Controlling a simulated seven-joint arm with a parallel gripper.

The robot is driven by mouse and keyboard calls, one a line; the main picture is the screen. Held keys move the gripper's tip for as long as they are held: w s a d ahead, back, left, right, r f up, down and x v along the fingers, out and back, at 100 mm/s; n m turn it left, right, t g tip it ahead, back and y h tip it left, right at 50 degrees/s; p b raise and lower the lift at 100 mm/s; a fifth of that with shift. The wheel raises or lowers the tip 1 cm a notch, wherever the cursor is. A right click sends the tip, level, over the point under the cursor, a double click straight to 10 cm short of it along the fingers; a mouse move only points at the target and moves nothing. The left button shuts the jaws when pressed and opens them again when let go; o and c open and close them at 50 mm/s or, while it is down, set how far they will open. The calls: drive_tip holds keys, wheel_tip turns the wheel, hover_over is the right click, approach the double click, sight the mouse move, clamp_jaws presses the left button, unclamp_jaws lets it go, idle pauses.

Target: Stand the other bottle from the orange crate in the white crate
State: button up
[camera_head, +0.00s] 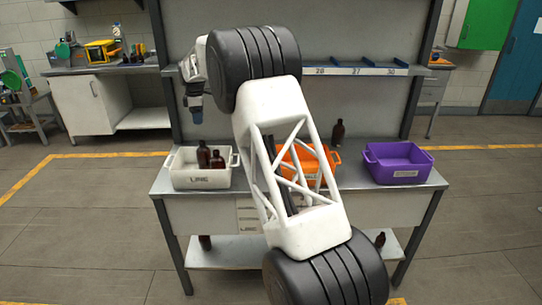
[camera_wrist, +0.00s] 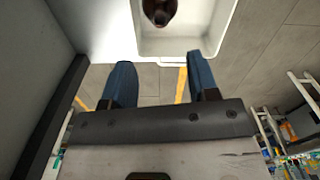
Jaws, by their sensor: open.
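My gripper (camera_head: 195,115) hangs above and slightly left of the white crate, fingers pointing down. In the wrist view my gripper (camera_wrist: 158,62) is open, with nothing between its blue fingers. A white crate wall (camera_wrist: 222,18) and a dark bottle (camera_wrist: 160,10) inside it show at the top of that view. The orange crate (camera_head: 330,163) is mid-bench, largely covered by my arm, so its contents cannot be told.
A purple crate (camera_head: 398,164) stands at the right of the bench. Another brown bottle (camera_head: 338,132) stands upright at the back, behind the orange crate. More bottles (camera_head: 205,242) (camera_head: 380,240) are on the lower shelf. A raised shelf (camera_head: 345,72) runs behind the bench.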

drive_tip(key=s+d+r+m, duration=0.5)
drive_tip(key=s+d+r, duration=0.7)
drive_tip(key=d, duration=0.3)
drive_tip(key=s+d+r+m+t, duration=0.1)
drive_tip(key=s+d+r+m, duration=0.2)
drive_tip(key=s+d, duration=0.5)
drive_tip(key=s+d+r+m, duration=0.25)
drive_tip(key=s+d, duration=0.35)
drive_tip(key=s, duration=0.4)
drive_tip(key=s+d+f+m+t, duration=0.15)
drive_tip(key=s+d, duration=0.35)
drive_tip(key=s, duration=0.5)
drive_tip(key=s+d+m+g, duration=0.1)
drive_tip(key=s+d+m, duration=0.25)
drive_tip(key=s, duration=0.65)
drive_tip(key=s+d+f+m, duration=0.1)
drive_tip(key=s+d+f, duration=0.1)
drive_tip(key=s, duration=0.5)
drive_tip(key=s+d+f+m, duration=0.2)
drive_tip(key=s+f, duration=0.2)
drive_tip(key=s, duration=0.3)
drive_tip(key=s+d+f+m+t, duration=0.1)
drive_tip(key=s+d+f, duration=0.1)
drive_tip(key=s, duration=0.5)
drive_tip(key=shift+f+m, duration=0.35)
drive_tip(key=shift+f, duration=0.4)
